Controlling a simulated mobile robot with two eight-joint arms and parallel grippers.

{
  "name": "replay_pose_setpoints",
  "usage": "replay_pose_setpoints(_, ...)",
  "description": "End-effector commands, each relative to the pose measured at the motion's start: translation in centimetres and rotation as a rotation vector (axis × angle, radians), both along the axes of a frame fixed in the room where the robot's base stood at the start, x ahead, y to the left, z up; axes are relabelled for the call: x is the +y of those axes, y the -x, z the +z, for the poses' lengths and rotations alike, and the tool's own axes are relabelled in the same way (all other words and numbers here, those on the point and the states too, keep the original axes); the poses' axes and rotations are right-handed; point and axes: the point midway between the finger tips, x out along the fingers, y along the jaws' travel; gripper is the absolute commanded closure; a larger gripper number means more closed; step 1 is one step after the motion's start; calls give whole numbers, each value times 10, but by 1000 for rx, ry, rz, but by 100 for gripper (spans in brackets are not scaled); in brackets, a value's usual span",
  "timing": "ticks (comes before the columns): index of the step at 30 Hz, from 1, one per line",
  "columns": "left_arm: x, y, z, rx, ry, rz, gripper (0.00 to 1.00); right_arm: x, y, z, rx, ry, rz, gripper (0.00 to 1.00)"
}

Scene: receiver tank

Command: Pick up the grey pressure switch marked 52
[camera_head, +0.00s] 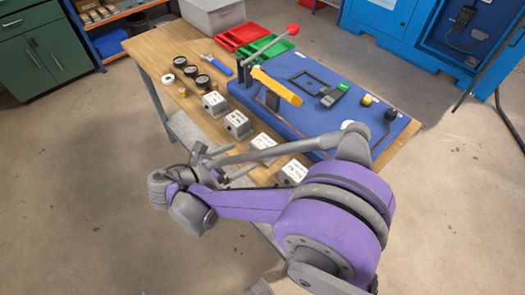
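Several pale grey box-shaped switches stand in a slanting row along the near side of the wooden table. The farthest grey switch (215,104) and the second grey switch (237,124) are in clear view. The third grey switch (264,147) and the nearest grey switch (293,172) are partly hidden by my purple arm. Their markings are too small to read, so I cannot tell which is 52. My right gripper (214,162) is off the table's near edge, left of the two nearest switches. Its finger opening is unclear. My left gripper is out of view.
A blue board (262,115) with a yellow-handled lever and fittings covers the right of the wooden table (151,50). Black gauges (191,71) and a blue-handled tool (219,65) lie at its left. Red (239,36) and green (268,49) trays sit behind. The floor at left is clear.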

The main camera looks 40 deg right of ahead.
Motion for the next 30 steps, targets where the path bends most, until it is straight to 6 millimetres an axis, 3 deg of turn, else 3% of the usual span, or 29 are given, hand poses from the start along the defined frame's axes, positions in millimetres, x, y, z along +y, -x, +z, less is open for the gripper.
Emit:
replay_pose_setpoints(24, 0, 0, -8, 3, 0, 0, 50, -93, -11, -37, 14, 19, 2, 0)
replay_pose_setpoints(30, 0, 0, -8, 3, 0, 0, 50, -98, -13, -39, 13, 18, 7, 0)
